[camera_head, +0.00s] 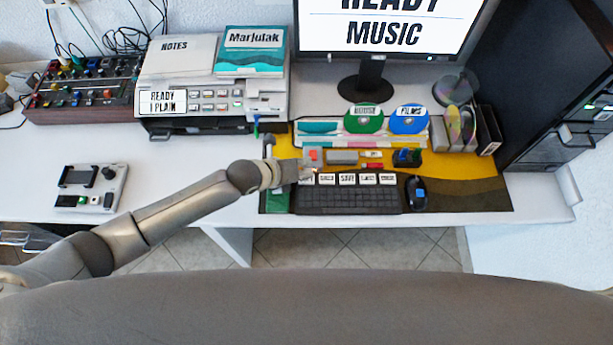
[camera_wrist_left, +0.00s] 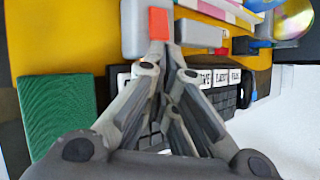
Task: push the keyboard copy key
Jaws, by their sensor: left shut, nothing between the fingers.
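The black keyboard (camera_head: 348,200) lies on the yellow desk mat, with a row of white labelled keys (camera_head: 347,179) along its back edge. The labels are small; one seems to read SAVE. The leftmost label, at the gripper, is partly hidden, so I cannot read which is the copy key. My left gripper (camera_head: 304,173) is shut and empty over the keyboard's back left corner. In the left wrist view its closed fingertips (camera_wrist_left: 166,50) cover the left part of the key row (camera_wrist_left: 220,77). I cannot tell whether they touch a key. My right gripper is not in view.
A green pad (camera_wrist_left: 58,110) lies left of the keyboard and a black mouse (camera_head: 417,193) right of it. A grey item with a red block (camera_wrist_left: 160,22) lies just behind the fingertips. Discs (camera_head: 364,119) and a monitor (camera_head: 390,28) stand farther back.

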